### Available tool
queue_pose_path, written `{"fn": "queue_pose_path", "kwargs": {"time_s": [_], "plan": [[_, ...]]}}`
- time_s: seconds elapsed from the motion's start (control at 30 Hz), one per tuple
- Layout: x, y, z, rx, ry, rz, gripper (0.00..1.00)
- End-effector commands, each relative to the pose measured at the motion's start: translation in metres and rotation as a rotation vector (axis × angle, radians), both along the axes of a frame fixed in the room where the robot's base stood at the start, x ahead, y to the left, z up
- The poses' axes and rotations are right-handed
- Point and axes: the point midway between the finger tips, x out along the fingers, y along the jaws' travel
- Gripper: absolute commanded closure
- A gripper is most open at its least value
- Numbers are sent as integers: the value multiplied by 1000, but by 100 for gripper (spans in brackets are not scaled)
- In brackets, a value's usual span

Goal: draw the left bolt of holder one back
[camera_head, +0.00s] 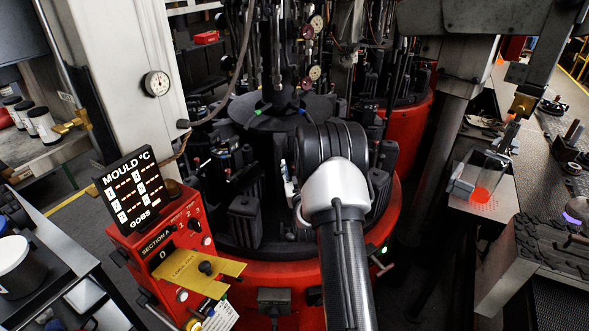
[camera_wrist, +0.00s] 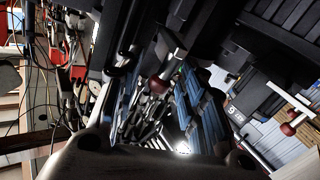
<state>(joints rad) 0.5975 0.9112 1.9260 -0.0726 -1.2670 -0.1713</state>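In the wrist view, a pale metal handle with a dark red knob (camera_wrist: 160,84) stands near the middle, above blue-edged dark parts. A second handle with a dark red knob (camera_wrist: 289,129) is at the right. They look like bolt handles, but I cannot tell which is the left bolt of holder one. My gripper (camera_wrist: 160,150) fills the bottom edge as a dark grey body. In the head view my own arm hides the gripper and much of the mould machine (camera_head: 270,262).
A red control box (camera_head: 165,255) with a mould temperature display (camera_head: 133,192) and a yellow lockout plate (camera_head: 200,272) stands at the left. A bench with a dark tray (camera_head: 545,245) is at the right. Hoses and gauges crowd the machine's top.

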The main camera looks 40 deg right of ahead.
Motion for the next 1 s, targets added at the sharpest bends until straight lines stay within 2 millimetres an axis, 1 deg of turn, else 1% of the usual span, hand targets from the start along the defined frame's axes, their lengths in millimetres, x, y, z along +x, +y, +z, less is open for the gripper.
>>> {"fn": "queue_pose_path", "kwargs": {"time_s": [0.07,0.57,1.0], "plan": [[0,0,0,0,0,0,66],[0,0,0,0,0,0,99],[-1,0,0,-1,0,-1,100]]}}
